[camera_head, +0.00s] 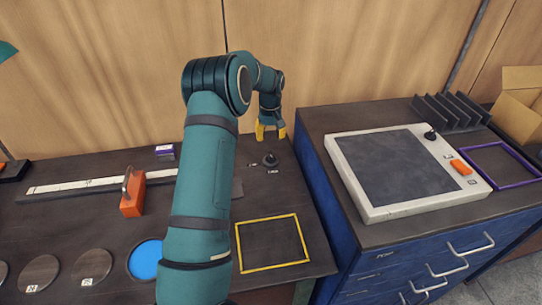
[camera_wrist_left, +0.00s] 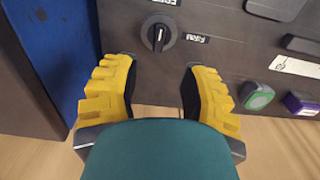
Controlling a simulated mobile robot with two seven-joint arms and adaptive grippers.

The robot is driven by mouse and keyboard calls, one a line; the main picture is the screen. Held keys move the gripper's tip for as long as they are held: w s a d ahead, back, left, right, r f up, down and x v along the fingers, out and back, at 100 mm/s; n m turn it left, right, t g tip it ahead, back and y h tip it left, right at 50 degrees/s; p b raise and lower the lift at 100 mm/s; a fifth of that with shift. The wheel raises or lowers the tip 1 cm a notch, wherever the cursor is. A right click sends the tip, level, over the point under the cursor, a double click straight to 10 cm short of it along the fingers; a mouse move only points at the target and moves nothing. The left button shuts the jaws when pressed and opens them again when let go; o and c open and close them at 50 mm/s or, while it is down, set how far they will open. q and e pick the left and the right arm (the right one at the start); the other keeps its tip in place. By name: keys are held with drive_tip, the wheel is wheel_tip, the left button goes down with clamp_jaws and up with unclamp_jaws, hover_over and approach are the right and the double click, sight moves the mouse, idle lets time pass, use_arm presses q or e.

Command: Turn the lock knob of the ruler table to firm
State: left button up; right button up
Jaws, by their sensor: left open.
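The lock knob (camera_head: 270,160) is a small black knob on the dark ruler table (camera_head: 210,160), near its back right corner. In the left wrist view the knob (camera_wrist_left: 158,35) is round with a raised grip bar and a pale mark. A FIRM label (camera_wrist_left: 197,38) lies to its right and another label (camera_wrist_left: 165,2), cut by the frame, lies above it. The grip bar lies roughly toward the upper label. My left gripper (camera_head: 271,131) has yellow fingers. In the wrist view it (camera_wrist_left: 158,68) is open and empty, with the knob just beyond the gap between its fingertips, apart from them.
A ruler strip (camera_head: 75,188) with an orange block (camera_head: 131,196) lies to the left. A yellow frame (camera_head: 272,266) and a blue disc (camera_head: 146,260) lie at the front. A blue cabinet (camera_head: 370,262) with a white-edged panel (camera_head: 400,165) stands right. A wooden wall (camera_head: 120,75) rises behind.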

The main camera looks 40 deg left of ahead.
sight(271, 154)
use_arm(q)
wheel_tip(271, 154, down, 9)
drive_tip(key=shift+f+b, duration=0.1)
drive_tip(key=shift+b, duration=0.2)
drive_tip(key=shift+w, duration=0.1)
clamp_jaws()
